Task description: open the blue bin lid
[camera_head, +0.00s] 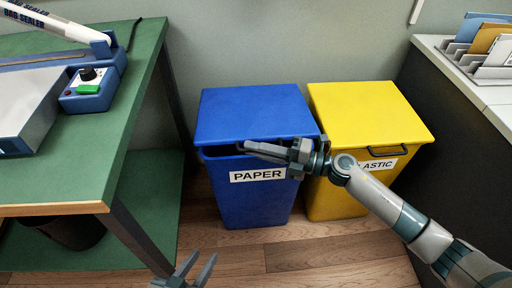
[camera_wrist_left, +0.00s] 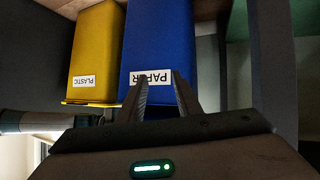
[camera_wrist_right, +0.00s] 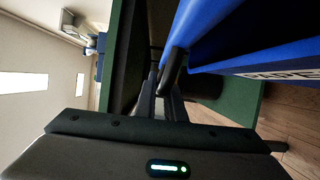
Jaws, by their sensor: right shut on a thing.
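The blue bin (camera_head: 252,205), labelled PAPER, stands on the floor against the wall, with its flat blue lid (camera_head: 255,112) on top. A dark strip shows under the lid's front edge; I cannot tell how far the lid is raised. My right gripper (camera_head: 262,150) reaches in from the right and is shut on the lid's dark handle (camera_wrist_right: 174,70), which it mostly hides in the head view. My left gripper (camera_head: 200,257) is open and empty, low in front of the bin. The blue bin (camera_wrist_left: 157,40) also shows beyond its fingers in the left wrist view.
A yellow bin (camera_head: 370,110) labelled PLASTIC stands close to the right, partly behind my right arm. A green table (camera_head: 100,170) with a bag sealer (camera_head: 95,85) is at left. A counter (camera_head: 490,95) with folders is at right. Wooden floor lies in front.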

